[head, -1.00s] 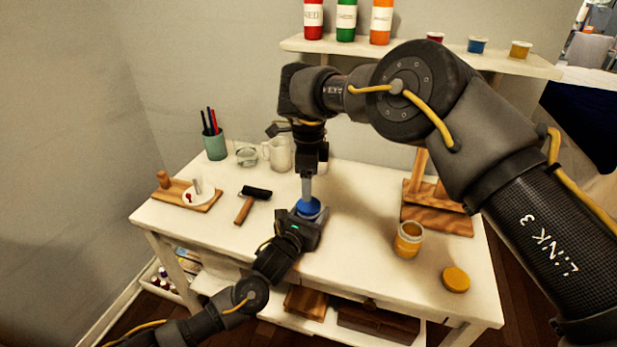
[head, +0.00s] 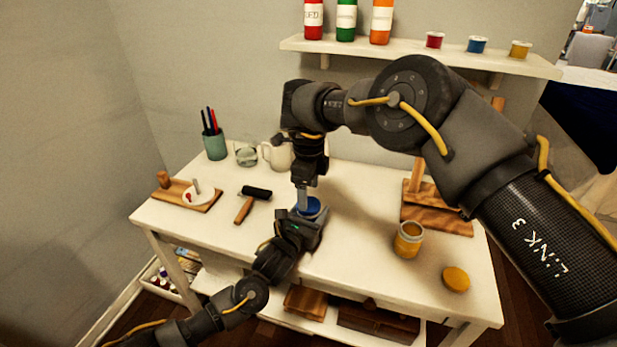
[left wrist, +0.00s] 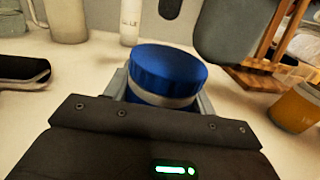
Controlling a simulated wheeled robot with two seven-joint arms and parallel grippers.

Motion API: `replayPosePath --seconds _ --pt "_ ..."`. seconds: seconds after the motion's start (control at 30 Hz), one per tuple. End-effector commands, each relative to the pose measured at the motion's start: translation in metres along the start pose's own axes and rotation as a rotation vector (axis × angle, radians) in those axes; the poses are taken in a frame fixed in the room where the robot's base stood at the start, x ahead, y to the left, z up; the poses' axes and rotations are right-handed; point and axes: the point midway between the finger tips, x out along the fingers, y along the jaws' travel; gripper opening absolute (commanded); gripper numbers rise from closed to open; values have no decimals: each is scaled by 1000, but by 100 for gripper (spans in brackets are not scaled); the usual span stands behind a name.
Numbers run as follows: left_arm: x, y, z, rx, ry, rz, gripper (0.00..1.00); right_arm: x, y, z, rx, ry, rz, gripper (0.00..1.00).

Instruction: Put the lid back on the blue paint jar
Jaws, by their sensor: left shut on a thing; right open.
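The blue paint jar (left wrist: 148,98) stands upright on the table, with my left gripper (left wrist: 155,100) shut around its body. A blue lid (left wrist: 168,70) sits on its mouth, and a pale band shows under the lid's edge. In the head view the lid (head: 312,206) is partly hidden by my right gripper (head: 304,200). The right gripper points down at the lid from above and is open. In the left wrist view, one broad grey finger of it stands beside the lid at right. Whether it touches the lid is unclear.
An open orange-yellow jar (head: 408,240) and its lid (head: 456,279) stand at right, near a wooden stand (head: 440,219).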

Motion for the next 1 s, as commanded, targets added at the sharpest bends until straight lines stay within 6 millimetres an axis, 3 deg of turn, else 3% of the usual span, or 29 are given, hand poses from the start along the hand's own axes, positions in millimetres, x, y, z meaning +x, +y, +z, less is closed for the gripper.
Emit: replayPosePath --seconds 0.23,0.63,1.0 --pt "0 0 0 0 0 0 0 26 0 0 0 -1 1 73" --pt "0 0 0 0 0 0 0 32 0 0 0 -1 0 73" --pt "0 0 0 0 0 0 0 32 0 0 0 0 0 27"
